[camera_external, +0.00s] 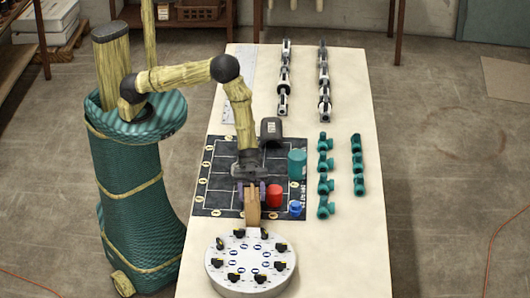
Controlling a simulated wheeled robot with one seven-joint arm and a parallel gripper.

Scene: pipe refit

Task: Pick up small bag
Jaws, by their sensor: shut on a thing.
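My gripper (251,190) points down over the front part of the dark gridded mat (228,206). It is shut on a narrow tan-brown thing (252,213), which looks like the small bag. The bag hangs below the fingers, near the mat's front edge and just behind the round white dial board. Whether its lower end touches anything is hard to tell.
A red cylinder (274,195), a small blue piece (295,209) and a teal cylinder (297,164) stand right of my gripper. The white dial board (222,279) is in front. Teal fittings (325,185) line the right. The table's (350,250) front right is clear.

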